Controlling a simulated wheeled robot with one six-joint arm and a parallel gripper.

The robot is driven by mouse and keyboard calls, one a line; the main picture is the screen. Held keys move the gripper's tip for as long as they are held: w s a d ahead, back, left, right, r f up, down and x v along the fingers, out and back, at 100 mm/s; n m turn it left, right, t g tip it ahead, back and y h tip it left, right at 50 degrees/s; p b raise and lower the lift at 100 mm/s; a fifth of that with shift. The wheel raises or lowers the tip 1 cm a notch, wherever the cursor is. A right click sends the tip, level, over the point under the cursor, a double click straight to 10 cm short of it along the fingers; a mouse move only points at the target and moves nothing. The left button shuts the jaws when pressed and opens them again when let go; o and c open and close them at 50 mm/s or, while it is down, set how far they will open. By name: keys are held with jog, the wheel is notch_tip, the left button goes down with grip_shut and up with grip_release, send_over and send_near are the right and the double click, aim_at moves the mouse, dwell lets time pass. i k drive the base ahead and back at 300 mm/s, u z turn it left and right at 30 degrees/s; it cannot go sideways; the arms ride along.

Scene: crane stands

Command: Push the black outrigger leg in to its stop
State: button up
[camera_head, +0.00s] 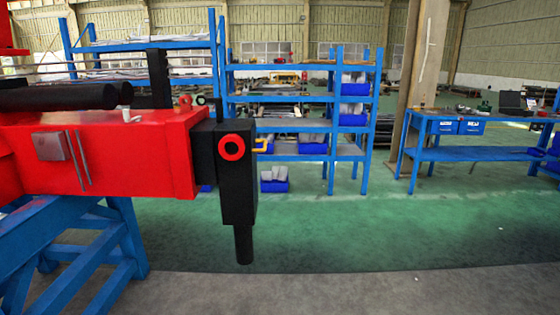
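The black outrigger leg (238,175) is at the right end of the red crane beam (110,150) in the head view. It is an upright black box with a red ring (231,147) on its face and a narrower black rod (244,245) hanging below. A black section (204,155) shows between the leg and the red beam end. A small yellow-orange hook-shaped part (262,146) sticks out to the right of the leg. My gripper is not in view.
A blue trestle (125,240) stands under the red beam. Blue shelving (300,157) with bins stands behind the leg, and a blue workbench (480,154) is at the right. The green floor (350,230) right of the leg is clear.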

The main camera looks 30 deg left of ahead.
aim_at(224, 152)
jog(key=i, duration=1.9)
jog(key=u, duration=1.5)
jog(key=i, duration=0.95)
jog(key=u, duration=0.25)
